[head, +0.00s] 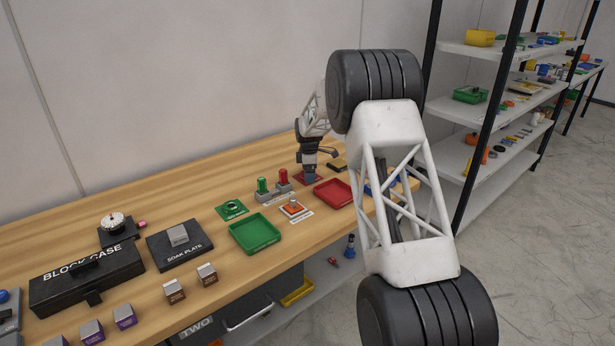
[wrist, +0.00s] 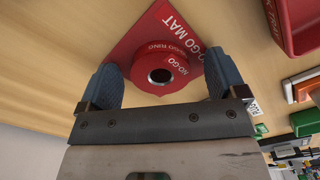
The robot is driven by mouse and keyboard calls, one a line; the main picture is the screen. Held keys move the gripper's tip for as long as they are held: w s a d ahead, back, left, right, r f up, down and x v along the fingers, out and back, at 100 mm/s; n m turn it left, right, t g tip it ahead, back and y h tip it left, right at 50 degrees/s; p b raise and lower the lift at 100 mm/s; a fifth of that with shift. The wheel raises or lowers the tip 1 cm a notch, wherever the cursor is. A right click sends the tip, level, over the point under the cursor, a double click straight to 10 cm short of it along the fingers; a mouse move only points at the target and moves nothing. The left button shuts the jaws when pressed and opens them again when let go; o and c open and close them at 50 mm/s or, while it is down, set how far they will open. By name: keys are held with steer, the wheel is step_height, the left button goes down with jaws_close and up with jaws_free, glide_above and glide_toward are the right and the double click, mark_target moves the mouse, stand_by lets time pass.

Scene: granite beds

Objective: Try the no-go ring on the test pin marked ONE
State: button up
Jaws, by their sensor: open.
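The no-go ring (wrist: 143,68) is a thick red ring with a dark centre hole. It lies on the red diamond-shaped no-go mat (wrist: 150,32), with white lettering on both. My gripper (wrist: 163,80) is open in the wrist view, one blue finger on each side of the ring; I cannot tell whether either touches it. In the head view my gripper (head: 309,168) is low over the red mat (head: 300,180) and hides the ring. An orange piece (head: 294,206) sits on a white card. I cannot make out a pin marked ONE.
A red tray (head: 334,192) is close to the mat. A green tray (head: 255,233), a green mat with a ring (head: 232,208) and a stand with a green and a red handle (head: 273,192) are on the bench. A black block case (head: 85,283) lies at left.

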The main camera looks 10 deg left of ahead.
steer(key=shift+c, duration=0.3)
steer(key=c, duration=1.1)
steer(key=shift+r, duration=0.15)
steer(key=shift+r, duration=1.65)
steer(key=s+d, duration=0.1)
steer(key=s, duration=0.4)
steer(key=s+d+r, duration=0.1)
steer(key=s+d, duration=0.1)
steer(key=s, duration=0.3)
steer(key=s+d, duration=0.1)
steer(key=s, duration=0.4)
steer(key=shift+s+d+r, duration=0.15)
steer(key=shift+d+r, duration=0.1)
steer(key=s+a+r, duration=0.3)
steer(key=a+r, duration=0.1)
steer(key=s+a+r, duration=0.2)
steer(key=a, duration=0.1)
steer(key=shift+s+r, duration=0.3)
